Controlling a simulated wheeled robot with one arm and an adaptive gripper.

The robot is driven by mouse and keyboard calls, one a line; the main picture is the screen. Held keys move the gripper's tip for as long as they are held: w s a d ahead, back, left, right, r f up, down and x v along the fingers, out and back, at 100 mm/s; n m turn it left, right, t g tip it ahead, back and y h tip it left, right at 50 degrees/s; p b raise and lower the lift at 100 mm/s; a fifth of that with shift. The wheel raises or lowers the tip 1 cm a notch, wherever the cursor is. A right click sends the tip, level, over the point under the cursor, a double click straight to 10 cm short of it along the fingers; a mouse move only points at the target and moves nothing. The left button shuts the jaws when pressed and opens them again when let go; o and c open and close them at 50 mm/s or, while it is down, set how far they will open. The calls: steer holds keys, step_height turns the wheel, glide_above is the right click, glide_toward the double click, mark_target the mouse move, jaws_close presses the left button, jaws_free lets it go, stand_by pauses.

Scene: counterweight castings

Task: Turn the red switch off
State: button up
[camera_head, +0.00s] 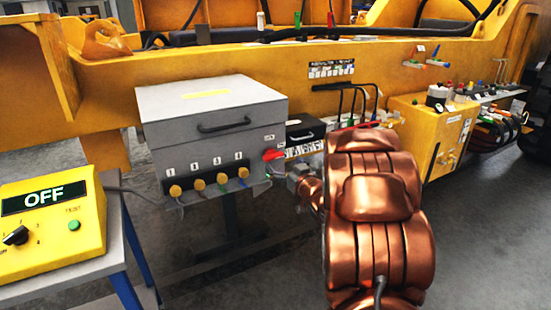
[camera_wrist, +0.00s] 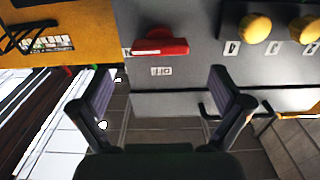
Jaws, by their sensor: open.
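The red switch (camera_head: 272,154) sits on the lower right of the grey box's (camera_head: 218,150) front face. In the wrist view the red switch (camera_wrist: 160,46) lies ahead of my fingertips, roughly centred between them, with a small label beside it. My gripper (camera_wrist: 161,85) is open, its two fingers spread wide with nothing between them. In the head view my gripper (camera_head: 292,172) is small and partly hidden by my copper-coloured arm. It is close to the switch, but no contact shows in the wrist view.
Several numbered yellow knobs (camera_head: 198,184) with cables line the grey box's front, left of the switch. A black-handled case (camera_head: 304,132) stands to its right. A yellow panel (camera_head: 50,222) reading OFF rests on a stand at left. A large yellow beam (camera_head: 235,68) runs behind.

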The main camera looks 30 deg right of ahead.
mark_target(275, 158)
steer(key=shift+w+d+p, duration=0.2)
steer(key=shift+w+p, duration=0.15)
steer(key=shift+w, duration=2.25)
steer(key=shift+c, duration=0.2)
steer(key=c, duration=1.1)
